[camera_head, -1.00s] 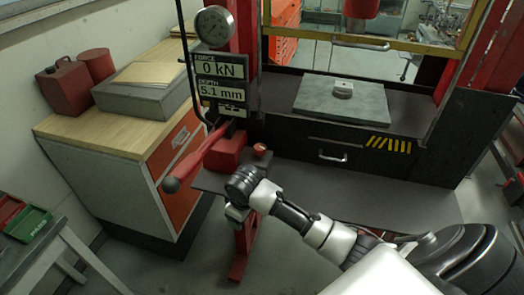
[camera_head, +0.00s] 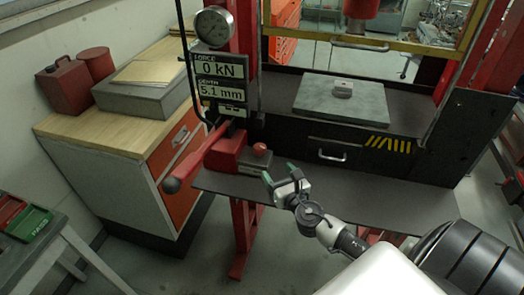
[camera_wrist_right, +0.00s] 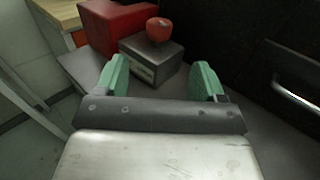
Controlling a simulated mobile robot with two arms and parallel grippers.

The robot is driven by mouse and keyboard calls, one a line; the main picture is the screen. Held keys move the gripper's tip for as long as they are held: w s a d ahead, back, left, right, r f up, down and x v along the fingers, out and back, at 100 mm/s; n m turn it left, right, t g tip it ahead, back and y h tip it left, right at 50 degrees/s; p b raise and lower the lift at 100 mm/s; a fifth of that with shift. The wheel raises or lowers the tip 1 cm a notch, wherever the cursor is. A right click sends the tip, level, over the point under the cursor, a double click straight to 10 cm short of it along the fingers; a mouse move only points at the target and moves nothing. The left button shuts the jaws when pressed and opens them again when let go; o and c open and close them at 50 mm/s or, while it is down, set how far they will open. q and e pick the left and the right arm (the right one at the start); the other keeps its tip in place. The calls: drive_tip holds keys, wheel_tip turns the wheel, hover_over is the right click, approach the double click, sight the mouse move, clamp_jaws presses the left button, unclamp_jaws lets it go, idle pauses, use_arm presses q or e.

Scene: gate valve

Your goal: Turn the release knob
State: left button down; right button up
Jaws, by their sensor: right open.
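The release knob (camera_head: 259,148) is a small red ball on top of a grey block (camera_head: 254,160) beside the red pump body (camera_head: 226,152). In the right wrist view the knob (camera_wrist_right: 159,29) stands on its grey block (camera_wrist_right: 150,60), beyond the fingertips and between them, a little left of centre. My right gripper (camera_head: 278,175) is open and empty, with green fingertips, just right of and in front of the block. It also shows in the right wrist view (camera_wrist_right: 161,80), with a gap between its fingers and the knob. My left gripper is not in view.
The red pump lever (camera_head: 195,160) sticks out to the left of the knob. A gauge (camera_head: 214,27) and display panel (camera_head: 221,80) stand above it. The press bed with a drawer handle (camera_head: 332,156) is behind. The shelf (camera_head: 390,206) right of the gripper is clear.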

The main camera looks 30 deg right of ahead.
sight(263, 152)
drive_tip(key=w, duration=0.3)
drive_tip(key=w+d, duration=0.1)
drive_tip(key=w, duration=0.6)
drive_tip(key=shift+w+d+p, duration=0.25)
drive_tip(key=shift+p, duration=0.1)
